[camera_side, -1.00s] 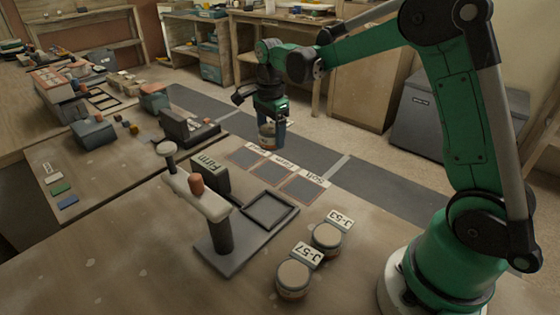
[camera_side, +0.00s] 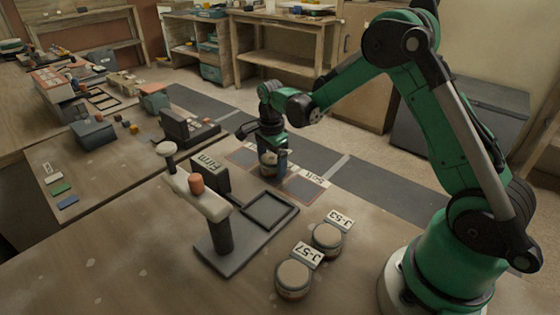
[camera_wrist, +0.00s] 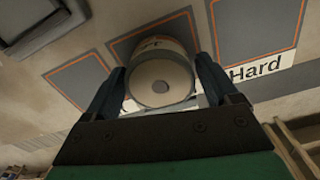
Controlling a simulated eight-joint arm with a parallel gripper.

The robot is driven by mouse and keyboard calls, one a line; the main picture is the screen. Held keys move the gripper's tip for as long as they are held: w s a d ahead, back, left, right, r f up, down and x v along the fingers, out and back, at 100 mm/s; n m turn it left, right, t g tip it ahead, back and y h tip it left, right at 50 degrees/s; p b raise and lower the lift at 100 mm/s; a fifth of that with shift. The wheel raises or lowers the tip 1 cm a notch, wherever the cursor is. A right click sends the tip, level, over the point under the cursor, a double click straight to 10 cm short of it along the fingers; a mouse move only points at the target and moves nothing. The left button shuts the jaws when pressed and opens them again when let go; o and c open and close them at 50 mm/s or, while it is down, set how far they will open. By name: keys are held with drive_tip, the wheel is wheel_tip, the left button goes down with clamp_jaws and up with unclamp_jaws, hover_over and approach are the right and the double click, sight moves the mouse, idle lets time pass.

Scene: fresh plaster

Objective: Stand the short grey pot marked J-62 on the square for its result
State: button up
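My gripper (camera_side: 272,160) is shut on a short beige-grey pot (camera_wrist: 160,78) with a dark round spot on its top. Its J-62 mark is not readable. The pot is low over the middle square (camera_wrist: 118,48), which has an orange border and is mostly hidden behind it. I cannot tell whether its base touches the surface. The square to the right (camera_wrist: 258,30) bears the sign "Hard" (camera_wrist: 258,68). The square at the other end (camera_side: 303,188) has the sign "Soft" (camera_side: 318,176). The middle square's sign is covered now. The tester's display (camera_side: 209,163) reads "Firm".
The tester (camera_side: 222,235), with its upright post and dark framed tray (camera_side: 268,210), stands near the squares. Two pots, J-53 (camera_side: 327,238) and J-57 (camera_side: 293,279), stand at the front. The bench front left is clear.

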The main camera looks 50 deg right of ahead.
sight(272, 158)
drive_tip(key=shift+o, duration=0.6)
wheel_tip(272, 158, up, 11)
drive_tip(key=s+a+r+n+t, duration=0.1)
drive_tip(key=s+a+n+t, duration=0.2)
drive_tip(key=s+n, duration=0.3)
drive_tip(key=s+a+r+n+t, duration=0.1)
drive_tip(key=s+a+n+t, duration=0.3)
drive_tip(key=n, duration=1)
drive_tip(key=shift+s+a, duration=0.65)
drive_tip(key=shift+s, duration=0.5)
